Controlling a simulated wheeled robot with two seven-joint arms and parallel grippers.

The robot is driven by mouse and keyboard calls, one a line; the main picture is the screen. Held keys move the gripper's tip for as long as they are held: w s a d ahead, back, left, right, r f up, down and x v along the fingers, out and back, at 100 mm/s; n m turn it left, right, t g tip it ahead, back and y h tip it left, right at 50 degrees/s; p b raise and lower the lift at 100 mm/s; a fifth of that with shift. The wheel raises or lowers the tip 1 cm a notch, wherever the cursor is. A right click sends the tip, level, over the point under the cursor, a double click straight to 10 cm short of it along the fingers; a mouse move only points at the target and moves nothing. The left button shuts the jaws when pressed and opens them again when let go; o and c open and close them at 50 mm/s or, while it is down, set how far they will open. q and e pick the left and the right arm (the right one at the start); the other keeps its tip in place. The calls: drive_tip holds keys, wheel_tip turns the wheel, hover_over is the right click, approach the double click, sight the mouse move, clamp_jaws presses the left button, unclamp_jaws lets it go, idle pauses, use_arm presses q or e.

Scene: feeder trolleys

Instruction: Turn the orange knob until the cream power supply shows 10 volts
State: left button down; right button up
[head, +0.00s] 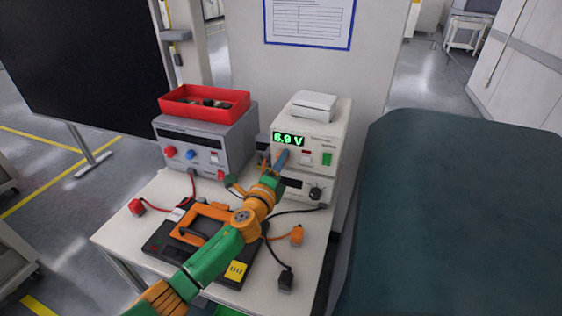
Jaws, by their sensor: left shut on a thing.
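The cream power supply (314,133) stands at the back right of the white table. Its green display (288,139) reads 6.9 V. My left arm reaches in from the bottom, and my left gripper (273,163) is at the left part of the supply's front, below the display. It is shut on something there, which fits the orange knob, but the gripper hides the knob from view. My right gripper is not in view.
A grey supply (205,145) with a red bin (205,101) on top stands to the left. A black case with an orange frame (201,222) lies under my arm. Loose leads lie around it. A large dark teal shape (455,215) fills the right side.

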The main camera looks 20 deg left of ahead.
use_arm(q)
drive_tip(key=m+p, duration=0.1)
drive_tip(key=m, duration=0.4)
drive_tip(key=m+p, duration=0.1)
drive_tip(key=m, duration=0.5)
drive_tip(key=shift+w+a+r, duration=0.1)
drive_tip(key=shift+a+r, duration=0.1)
drive_tip(key=shift+m, duration=0.5)
drive_tip(key=c, duration=0.6)
unclamp_jaws()
drive_tip(key=shift+o, duration=0.5)
drive_tip(key=shift+f, duration=0.2)
